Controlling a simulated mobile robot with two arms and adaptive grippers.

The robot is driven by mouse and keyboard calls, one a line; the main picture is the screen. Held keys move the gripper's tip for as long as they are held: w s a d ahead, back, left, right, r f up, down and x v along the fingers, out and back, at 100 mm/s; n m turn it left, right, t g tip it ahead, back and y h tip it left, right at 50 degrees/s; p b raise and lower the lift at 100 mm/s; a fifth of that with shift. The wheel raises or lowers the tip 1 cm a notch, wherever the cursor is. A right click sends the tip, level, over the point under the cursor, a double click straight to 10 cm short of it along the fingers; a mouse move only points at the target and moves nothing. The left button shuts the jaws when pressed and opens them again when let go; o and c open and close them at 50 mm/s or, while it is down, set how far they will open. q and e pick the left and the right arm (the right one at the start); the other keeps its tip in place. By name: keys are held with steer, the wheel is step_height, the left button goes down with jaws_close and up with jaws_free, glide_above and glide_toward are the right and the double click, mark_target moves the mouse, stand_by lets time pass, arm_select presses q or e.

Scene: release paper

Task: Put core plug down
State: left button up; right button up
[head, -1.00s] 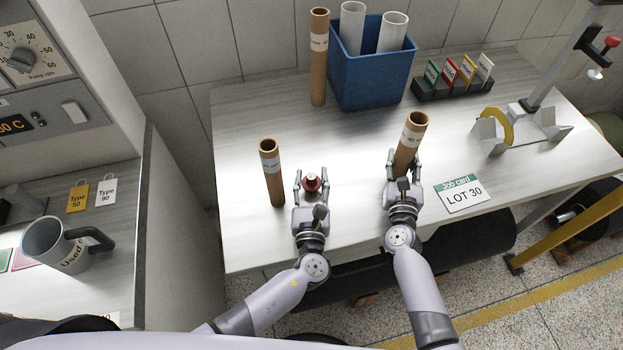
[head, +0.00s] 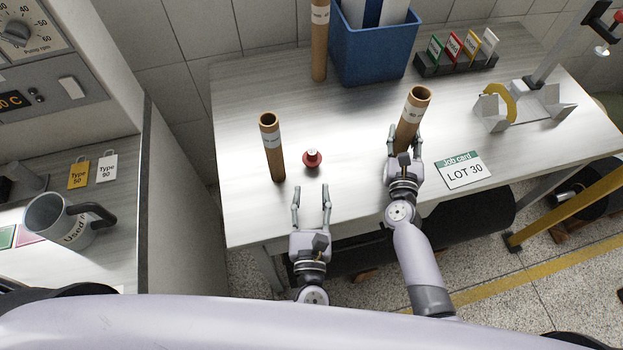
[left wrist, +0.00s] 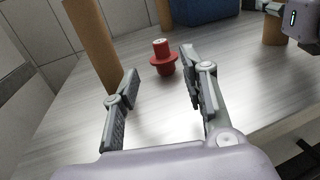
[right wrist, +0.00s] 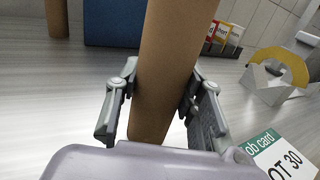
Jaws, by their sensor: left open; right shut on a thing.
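The red core plug (head: 312,159) stands on the table, right of an upright brown tube; it also shows in the left wrist view (left wrist: 161,60). My left gripper (head: 311,190) is open and empty, on the near side of the plug and apart from it. My right gripper (head: 403,137) is shut on a brown cardboard tube (head: 415,108); the tube also shows between the fingers in the right wrist view (right wrist: 170,60). That tube leans slightly to the right in the head view.
A brown tube (head: 272,150) stands left of the plug. Behind are another tube (head: 319,45), a blue bin (head: 372,58) with white tubes and a card rack (head: 455,64). A LOT 30 job card (head: 463,171) lies right of my right gripper, and a stand (head: 520,108) is beyond it.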

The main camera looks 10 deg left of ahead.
mark_target(312, 159)
arm_select(q)
steer(key=shift+o, duration=1.4)
steer(key=shift+w+f, duration=0.3)
steer(key=shift+f, duration=0.1)
steer(key=shift+o, duration=0.7)
steer(key=shift+w+f, duration=0.1)
steer(key=shift+w, duration=0.25)
steer(key=shift+o, duration=0.7)
steer(key=w, duration=0.7)
steer(key=w+a, duration=0.1)
steer(key=w, duration=0.3)
steer(key=shift+w, duration=0.25)
